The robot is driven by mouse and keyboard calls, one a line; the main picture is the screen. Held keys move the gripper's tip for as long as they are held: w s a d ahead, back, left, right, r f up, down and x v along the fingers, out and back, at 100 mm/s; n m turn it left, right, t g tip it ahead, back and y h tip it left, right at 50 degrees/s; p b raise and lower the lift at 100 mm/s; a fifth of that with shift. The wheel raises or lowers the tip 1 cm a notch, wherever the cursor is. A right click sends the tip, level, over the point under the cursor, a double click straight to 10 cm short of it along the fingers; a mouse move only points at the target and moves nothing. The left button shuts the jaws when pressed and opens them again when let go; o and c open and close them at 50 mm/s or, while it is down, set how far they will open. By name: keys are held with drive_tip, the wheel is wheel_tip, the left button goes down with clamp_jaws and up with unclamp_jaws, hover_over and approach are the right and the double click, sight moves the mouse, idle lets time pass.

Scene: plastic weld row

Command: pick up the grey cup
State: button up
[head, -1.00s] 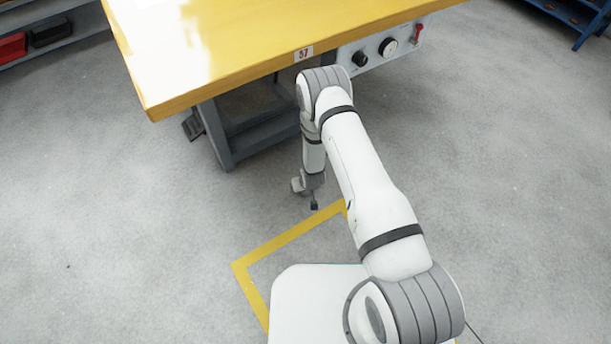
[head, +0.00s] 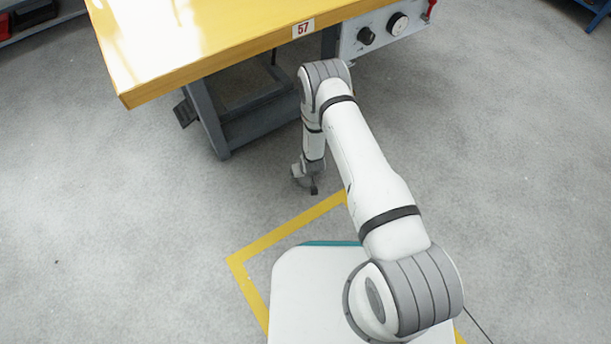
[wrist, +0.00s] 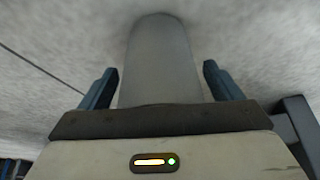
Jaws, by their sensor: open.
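I cannot make out a grey cup for certain in either view. My gripper (head: 313,190) hangs low over the floor in the head view, beyond the front of my white base, small and dark. In the wrist view, its two blue fingers (wrist: 160,82) stand apart, so it is open. A smooth grey rounded shape (wrist: 156,65) shows between them, past the dark bar of the gripper. I cannot tell whether this shape is the cup or a part of me, nor whether the fingers touch it.
A yellow-topped table (head: 205,45) marked 57 stands ahead, with a grey control box (head: 383,36) under its edge. A yellow floor line (head: 285,232) runs in front of my base. Grey floor (head: 500,170) is open to the right. The table top shows nothing on its visible part.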

drive_tip(key=shift+c, duration=0.4)
drive_tip(key=c, duration=1)
